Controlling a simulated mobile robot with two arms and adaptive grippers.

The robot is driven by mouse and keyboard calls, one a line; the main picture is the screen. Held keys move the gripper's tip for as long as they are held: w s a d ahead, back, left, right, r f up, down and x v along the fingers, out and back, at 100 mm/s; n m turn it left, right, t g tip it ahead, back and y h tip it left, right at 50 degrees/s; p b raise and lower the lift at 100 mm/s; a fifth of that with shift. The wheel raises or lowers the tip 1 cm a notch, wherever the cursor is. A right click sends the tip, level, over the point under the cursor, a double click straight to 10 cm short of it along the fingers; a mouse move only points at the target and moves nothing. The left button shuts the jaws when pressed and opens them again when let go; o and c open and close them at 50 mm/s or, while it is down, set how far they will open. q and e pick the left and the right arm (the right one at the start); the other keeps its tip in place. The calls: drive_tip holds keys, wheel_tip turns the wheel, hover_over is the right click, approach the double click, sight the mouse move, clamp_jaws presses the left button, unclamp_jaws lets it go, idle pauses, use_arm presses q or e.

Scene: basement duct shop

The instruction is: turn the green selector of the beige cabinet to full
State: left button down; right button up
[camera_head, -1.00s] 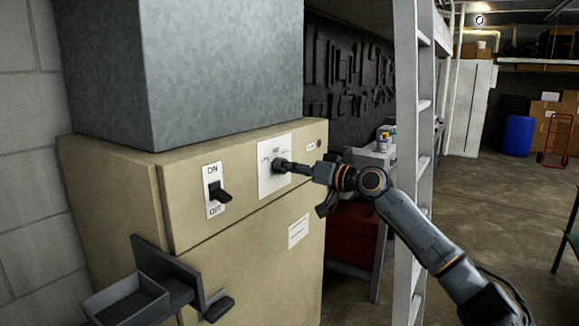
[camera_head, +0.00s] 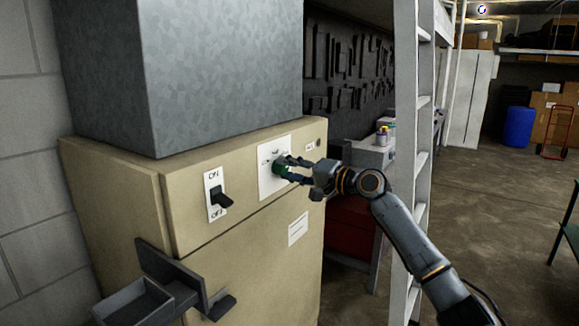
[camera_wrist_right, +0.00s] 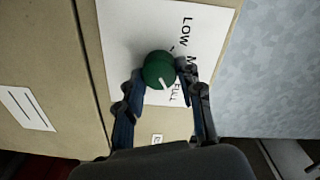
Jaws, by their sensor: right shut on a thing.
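The beige cabinet (camera_head: 120,190) stands at left in the head view. Its green selector (camera_head: 279,169) is a round knob on a white plate on the front. In the right wrist view the green selector (camera_wrist_right: 158,68) has a white pointer mark, angled toward the word FULL at the plate's lower part; LOW is at the top and the middle word is partly hidden. My right gripper (camera_wrist_right: 165,78) has its fingers on either side of the knob, shut on it. In the head view the right gripper (camera_head: 284,168) reaches in from the right. My left gripper is not in view.
A black ON/OFF lever switch (camera_head: 221,199) is left of the selector. A dark open tray (camera_head: 135,305) juts out at lower left. A grey ladder (camera_head: 423,120) stands close behind my right arm. The floor at right is open.

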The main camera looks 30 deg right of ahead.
idle(0.4)
drive_tip(key=o, duration=1.2)
drive_tip(key=shift+c, duration=0.2)
drive_tip(key=v, duration=1.2)
drive_tip(key=shift+d, duration=0.15)
